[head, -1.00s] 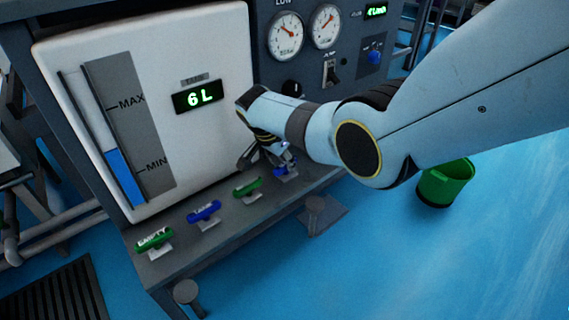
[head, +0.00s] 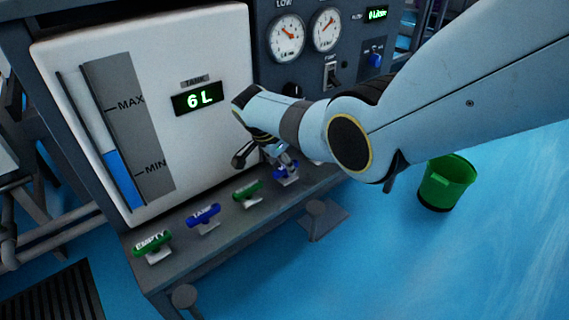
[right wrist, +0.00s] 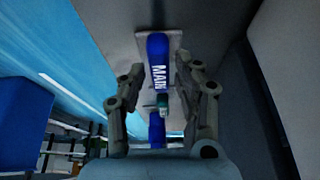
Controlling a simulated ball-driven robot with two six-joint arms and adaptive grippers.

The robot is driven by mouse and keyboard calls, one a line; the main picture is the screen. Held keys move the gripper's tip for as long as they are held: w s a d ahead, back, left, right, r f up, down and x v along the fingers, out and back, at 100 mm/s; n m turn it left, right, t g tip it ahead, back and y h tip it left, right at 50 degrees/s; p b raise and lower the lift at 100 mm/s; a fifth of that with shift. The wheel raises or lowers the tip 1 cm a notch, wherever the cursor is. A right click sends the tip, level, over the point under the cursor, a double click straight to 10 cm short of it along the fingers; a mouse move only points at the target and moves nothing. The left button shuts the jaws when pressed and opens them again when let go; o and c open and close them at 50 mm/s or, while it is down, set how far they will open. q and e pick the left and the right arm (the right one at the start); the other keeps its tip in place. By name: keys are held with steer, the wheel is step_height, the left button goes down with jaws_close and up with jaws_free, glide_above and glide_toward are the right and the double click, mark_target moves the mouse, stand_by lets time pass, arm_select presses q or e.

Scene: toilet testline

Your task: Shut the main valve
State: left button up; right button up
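The main valve's blue handle (right wrist: 158,60), labelled MAIN, lies on a pale plate in the right wrist view. In the head view the valve (head: 286,172) is at the right end of the row of handles on the ledge, partly covered by my right gripper. My right gripper (head: 264,158) is at the valve from above. In the right wrist view its two fingers (right wrist: 157,78) stand apart on either side of the handle, with gaps visible. The handle's lower part is partly hidden. My left gripper is in neither view.
Other handles on the ledge are the green EMPTY (head: 152,243), a blue one (head: 203,215) and a green one (head: 247,193). The white tank panel (head: 215,55) reading 6 L rises behind. A green bucket (head: 446,183) stands on the open blue floor at right.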

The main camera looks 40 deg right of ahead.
steer(key=shift+o, duration=0.6)
steer(key=v, duration=1.2)
